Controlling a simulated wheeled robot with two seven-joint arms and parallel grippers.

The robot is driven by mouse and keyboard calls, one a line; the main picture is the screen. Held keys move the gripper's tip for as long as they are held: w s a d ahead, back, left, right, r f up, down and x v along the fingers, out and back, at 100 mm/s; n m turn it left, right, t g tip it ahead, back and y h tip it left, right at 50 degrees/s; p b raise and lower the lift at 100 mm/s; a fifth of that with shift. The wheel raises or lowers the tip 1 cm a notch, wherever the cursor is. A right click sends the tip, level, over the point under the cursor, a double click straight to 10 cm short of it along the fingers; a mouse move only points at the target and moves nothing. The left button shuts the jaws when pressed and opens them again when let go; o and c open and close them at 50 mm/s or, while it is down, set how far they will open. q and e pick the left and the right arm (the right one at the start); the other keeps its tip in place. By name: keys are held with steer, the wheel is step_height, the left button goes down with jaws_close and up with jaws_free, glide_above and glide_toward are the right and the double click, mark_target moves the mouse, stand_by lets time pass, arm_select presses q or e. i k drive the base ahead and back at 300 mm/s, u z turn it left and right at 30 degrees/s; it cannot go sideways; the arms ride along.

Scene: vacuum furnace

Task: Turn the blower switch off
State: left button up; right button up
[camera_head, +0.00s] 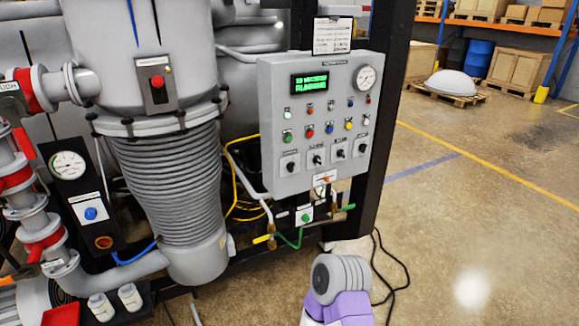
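The grey control panel (277,120) stands upright in the middle of the head view. Along its lower part is a row of several black rotary switches on white plates, the leftmost at the left end (290,166) and the rightmost near the right edge (362,148). Their labels are too small to read, so I cannot tell which is the blower switch or its setting. Above them are coloured buttons, a green-lit display (310,83) and a round gauge (366,77). Neither gripper is in view; a grey and purple link of mine shows at the bottom.
Left of the panel are a large grey vessel with bellows (170,190) and a black panel with a gauge (68,165). A dark post (385,130) stands just right. Below are valves and hoses. The floor (480,220) at right is clear, with pallets and crates behind.

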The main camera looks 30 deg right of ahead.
mark_target(291, 165)
steer(key=z, duration=0.15)
steer(key=k, duration=0.3)
steer(key=u, duration=0.05)
steer(key=i, duration=0.95)
steer(key=z, duration=0.55)
